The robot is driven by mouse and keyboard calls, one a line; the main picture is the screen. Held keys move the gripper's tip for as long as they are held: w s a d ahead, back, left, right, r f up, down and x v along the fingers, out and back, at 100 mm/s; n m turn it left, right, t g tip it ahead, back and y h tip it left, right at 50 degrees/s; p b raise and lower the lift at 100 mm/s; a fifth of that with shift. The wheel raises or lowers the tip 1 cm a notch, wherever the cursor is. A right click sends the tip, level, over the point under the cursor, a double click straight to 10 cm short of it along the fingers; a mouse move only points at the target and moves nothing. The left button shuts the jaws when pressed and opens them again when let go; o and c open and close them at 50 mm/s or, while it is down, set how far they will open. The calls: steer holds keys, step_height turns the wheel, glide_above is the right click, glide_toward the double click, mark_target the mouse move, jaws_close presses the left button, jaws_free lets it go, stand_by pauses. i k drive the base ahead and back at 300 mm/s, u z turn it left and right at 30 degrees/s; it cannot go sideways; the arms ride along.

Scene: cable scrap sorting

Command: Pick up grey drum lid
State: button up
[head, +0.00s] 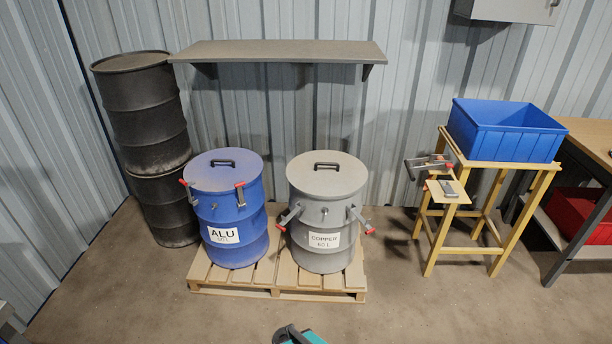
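The grey drum lid (327,181) is a round disc with a black bar handle (326,166) on top. It sits flat on the grey drum (322,242), which is labelled COPPER 80 L. Two red-tipped latches, a left one (289,217) and a right one (358,219), stick outward from the drum's sides below the lid. No gripper fingers show in the head view. A teal and dark part of my own arm (300,336) shows at the bottom edge, well in front of the drum.
A blue drum (231,238) labelled ALU stands left on the same wooden pallet (236,287). A shelf (278,50) juts from the wall above the drums. Stacked black drums (146,104) stand left. A wooden stand (437,229) with a blue bin (509,141) is right. Front floor looks mostly clear.

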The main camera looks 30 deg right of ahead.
mark_target(316, 173)
steer(key=u, duration=0.75)
steer(key=i, duration=0.55)
